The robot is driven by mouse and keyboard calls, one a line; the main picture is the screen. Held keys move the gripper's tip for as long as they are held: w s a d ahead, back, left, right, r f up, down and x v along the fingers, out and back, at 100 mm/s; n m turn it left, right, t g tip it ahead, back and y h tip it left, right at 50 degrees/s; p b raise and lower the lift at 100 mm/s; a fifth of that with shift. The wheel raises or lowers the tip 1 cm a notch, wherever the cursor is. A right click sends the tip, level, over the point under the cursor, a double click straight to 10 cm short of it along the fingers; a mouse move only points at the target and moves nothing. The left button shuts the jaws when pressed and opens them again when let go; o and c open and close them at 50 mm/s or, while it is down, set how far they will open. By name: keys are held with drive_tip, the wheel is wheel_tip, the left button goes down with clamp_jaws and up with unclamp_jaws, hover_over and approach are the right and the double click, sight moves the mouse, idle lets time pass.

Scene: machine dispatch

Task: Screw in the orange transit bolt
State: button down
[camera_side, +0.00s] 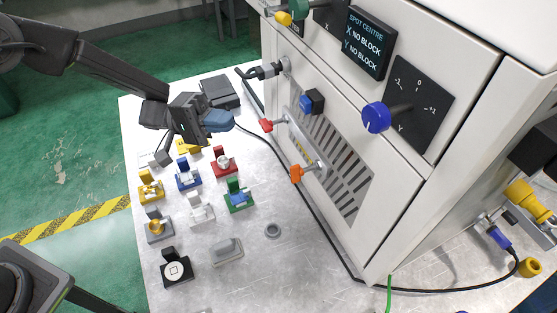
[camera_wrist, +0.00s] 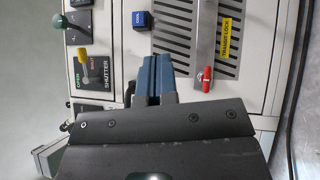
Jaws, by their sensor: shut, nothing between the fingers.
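The orange transit bolt (camera_side: 297,173) sits at the lower right end of the grey transit lock bar (camera_side: 306,148) on the white machine's front, with its head sticking out. I cannot tell how deep it is in. The red bolt (camera_side: 266,125) is at the bar's other end; it also shows in the wrist view (camera_wrist: 207,80), right of my fingers, beside the yellow TRANSIT LOCK label (camera_wrist: 229,37). The orange bolt is outside the wrist view. My gripper (camera_side: 228,120), with blue fingers (camera_wrist: 151,68), is shut and empty, in front of the machine and left of the red bolt, apart from both bolts.
Several coloured blocks with fittings (camera_side: 188,175) stand on the white table (camera_side: 290,275) below my gripper. A blue COOL button (camera_wrist: 141,20), the yellow-tipped shutter lever (camera_wrist: 83,55) and a grey cable connector (camera_side: 267,70) project from the machine. A black cable runs along its base.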

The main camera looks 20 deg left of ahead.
drive_tip(key=n, duration=0.1)
approach(297, 166)
drive_tip(key=w+d, duration=0.3)
drive_tip(key=w, duration=0.1)
drive_tip(key=shift+s+d+r, duration=0.15)
drive_tip(key=shift+s+d, duration=1.4)
